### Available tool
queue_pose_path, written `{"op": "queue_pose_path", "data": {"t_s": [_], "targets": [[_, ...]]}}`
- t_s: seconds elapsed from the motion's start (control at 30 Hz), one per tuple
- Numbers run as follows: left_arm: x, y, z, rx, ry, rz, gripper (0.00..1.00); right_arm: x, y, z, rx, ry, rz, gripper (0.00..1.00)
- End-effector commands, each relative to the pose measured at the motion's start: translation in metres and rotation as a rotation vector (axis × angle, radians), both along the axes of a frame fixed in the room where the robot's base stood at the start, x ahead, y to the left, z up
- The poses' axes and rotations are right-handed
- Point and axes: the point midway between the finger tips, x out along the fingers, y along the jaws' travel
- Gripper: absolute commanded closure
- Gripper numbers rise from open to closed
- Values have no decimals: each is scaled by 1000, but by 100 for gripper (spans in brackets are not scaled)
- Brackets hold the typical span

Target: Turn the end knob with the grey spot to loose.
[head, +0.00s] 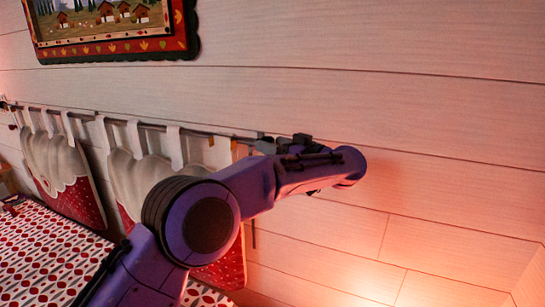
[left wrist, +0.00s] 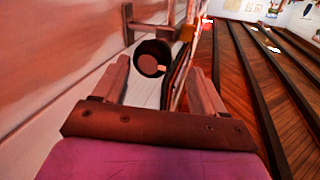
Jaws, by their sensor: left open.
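The end knob (left wrist: 146,50) is dark and round, with a pale greyish-pink spot (left wrist: 152,66) on its face in the left wrist view. It appears between the two fingers of my left gripper (left wrist: 160,66), with space visible on both sides. The gripper is open, and I cannot tell whether the knob lies between the fingertips or just beyond them. In the head view my left gripper (head: 262,145) is at the right end of the dark curtain rod (head: 200,132), which runs along the wall. The knob is not clearly distinguishable there. My right gripper is not in view.
White padded hangings (head: 150,175) with red patterned lower parts hang from the rod. A bed with a red and white patterned cover (head: 45,245) is at lower left. A framed picture (head: 115,45) hangs above. The plank wall (head: 430,120) right of my arm is bare.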

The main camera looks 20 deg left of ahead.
Motion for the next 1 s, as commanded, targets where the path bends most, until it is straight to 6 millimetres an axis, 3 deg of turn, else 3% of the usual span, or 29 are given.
{"op": "queue_pose_path", "data": {"t_s": [0.1,0.33,0.5,1.0], "targets": [[4,12,-2,0,1,8,28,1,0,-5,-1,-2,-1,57],[4,10,0,0,1,6,31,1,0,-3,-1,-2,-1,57],[4,9,0,0,0,5,83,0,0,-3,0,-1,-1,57],[3,8,-3,-3,-88,3,83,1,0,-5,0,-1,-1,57]]}}
